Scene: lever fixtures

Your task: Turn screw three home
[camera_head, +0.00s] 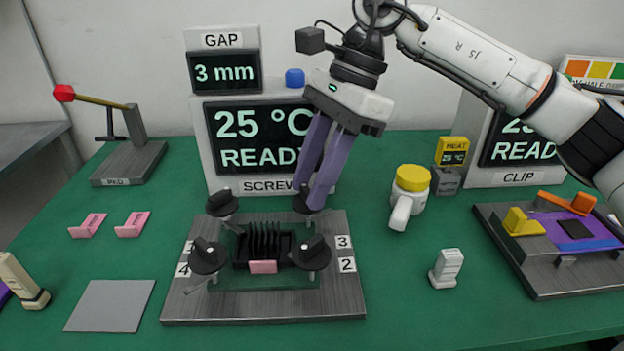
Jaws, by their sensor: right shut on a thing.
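A grey metal plate fixture (340,290) stands in the middle of the green table, with a black finned block (264,243) at its centre. Black screw knobs sit at its corners: back left (222,203), front left (208,257), front right (311,253) and back right (301,205). The label 3 (343,242) is above the label 2 on the plate's right side. My right gripper (309,197) reaches down with purple fingers and is shut on the back right knob, which the fingers partly hide. My left gripper is not in view.
The SCREW display (260,140) reads 25 °C READY, close behind the gripper. A yellow-capped bottle (410,190) and a small white block (446,268) are right of the plate. A clip fixture (540,270) is farther right. Pink pieces (132,225) and a grey pad (110,305) are left.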

